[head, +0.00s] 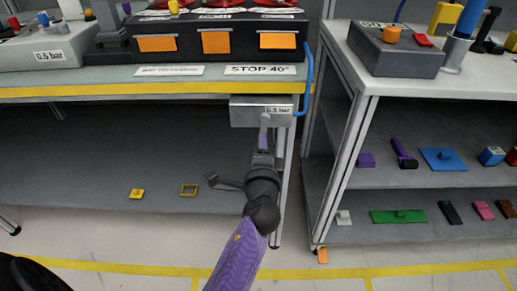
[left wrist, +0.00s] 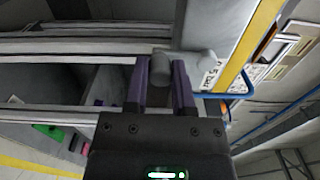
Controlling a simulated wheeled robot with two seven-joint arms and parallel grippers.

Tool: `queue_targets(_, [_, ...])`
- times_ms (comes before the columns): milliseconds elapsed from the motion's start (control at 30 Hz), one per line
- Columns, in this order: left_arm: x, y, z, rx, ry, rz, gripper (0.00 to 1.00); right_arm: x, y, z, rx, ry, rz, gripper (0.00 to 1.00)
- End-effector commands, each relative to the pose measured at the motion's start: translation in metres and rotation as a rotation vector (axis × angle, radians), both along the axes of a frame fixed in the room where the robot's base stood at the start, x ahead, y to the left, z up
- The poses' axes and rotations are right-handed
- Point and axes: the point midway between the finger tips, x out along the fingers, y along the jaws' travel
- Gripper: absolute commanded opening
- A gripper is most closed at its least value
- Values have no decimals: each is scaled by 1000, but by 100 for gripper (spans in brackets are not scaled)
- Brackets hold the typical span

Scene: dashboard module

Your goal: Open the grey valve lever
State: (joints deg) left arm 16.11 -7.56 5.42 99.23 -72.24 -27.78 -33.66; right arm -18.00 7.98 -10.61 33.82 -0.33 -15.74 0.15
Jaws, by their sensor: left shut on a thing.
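The grey valve lever (head: 264,121) hangs below a grey box (head: 244,111) labelled "0.5 bar", under the front edge of the bench. My left gripper (head: 263,141) is at the lever's lower part, with its purple fingers around it. In the left wrist view the fingers (left wrist: 161,82) stand on either side of the round grey lever end (left wrist: 162,67), shut on it. The grey box (left wrist: 190,62) lies just beyond the fingertips there. The gripped part of the lever is partly hidden by the fingers. My right gripper is not in view.
A blue hose (head: 308,85) runs down beside the box. The bench edge with a yellow strip (head: 150,90) is just above. A bench leg (head: 284,175) stands close behind the gripper. A second shelf unit (head: 365,85) with several parts stands to the right.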

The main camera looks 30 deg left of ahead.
Motion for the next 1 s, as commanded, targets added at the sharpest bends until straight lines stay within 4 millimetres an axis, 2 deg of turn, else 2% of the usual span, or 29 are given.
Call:
queue_targets(300, [2,-4,-2,-77,-44,1,0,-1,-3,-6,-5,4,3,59])
queue_targets(800, [2,-4,-1,-88,-50,1,0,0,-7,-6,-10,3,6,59])
queue_targets(833, [2,-4,-1,-88,-50,1,37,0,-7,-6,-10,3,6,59])
queue_targets(967, [2,-4,-1,-87,-51,1,65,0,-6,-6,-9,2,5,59])
queue_targets(1000, [3,-4,-1,-87,-51,1,66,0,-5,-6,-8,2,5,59])
